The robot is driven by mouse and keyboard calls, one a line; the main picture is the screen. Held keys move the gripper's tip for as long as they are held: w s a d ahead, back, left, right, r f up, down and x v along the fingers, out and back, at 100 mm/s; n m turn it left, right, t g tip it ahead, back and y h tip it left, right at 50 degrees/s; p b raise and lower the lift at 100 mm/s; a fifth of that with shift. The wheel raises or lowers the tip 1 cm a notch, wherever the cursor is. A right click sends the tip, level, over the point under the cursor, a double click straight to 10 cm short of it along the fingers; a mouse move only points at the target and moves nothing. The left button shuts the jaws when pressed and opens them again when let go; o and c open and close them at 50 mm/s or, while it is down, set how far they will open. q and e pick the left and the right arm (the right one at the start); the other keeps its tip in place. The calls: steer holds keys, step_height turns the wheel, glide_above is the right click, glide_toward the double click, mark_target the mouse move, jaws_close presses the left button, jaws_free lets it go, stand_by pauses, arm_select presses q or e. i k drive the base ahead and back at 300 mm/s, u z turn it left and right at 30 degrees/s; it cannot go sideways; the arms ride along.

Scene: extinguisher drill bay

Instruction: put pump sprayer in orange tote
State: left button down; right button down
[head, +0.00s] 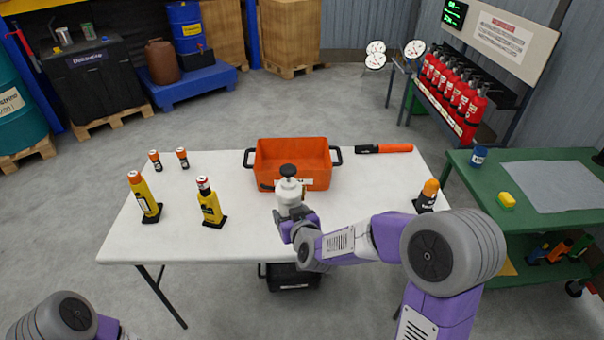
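The pump sprayer (289,192), white with a dark pump top, is upright at the middle of the white table, in front of the orange tote (263,157) in the head view. Its top overlaps the tote's front wall in the picture. The tote is open on top, with black side handles. My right gripper (292,214) is at the sprayer's lower body, which it partly hides. Its fingers are close around the sprayer, but whether they press on it is not clear. Whether the sprayer touches the table is hidden. Only part of my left arm shows at bottom left; its gripper is out of view.
On the white table (170,240), yellow bottles (145,197) (211,204) and small orange-capped items (155,160) stand left. An orange-and-black tool (384,149) lies right of the tote. An orange-topped dark item (427,196) is near the right edge, beside a green bench (470,180).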

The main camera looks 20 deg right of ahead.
mark_target(310, 166)
steer(key=i, duration=0.95)
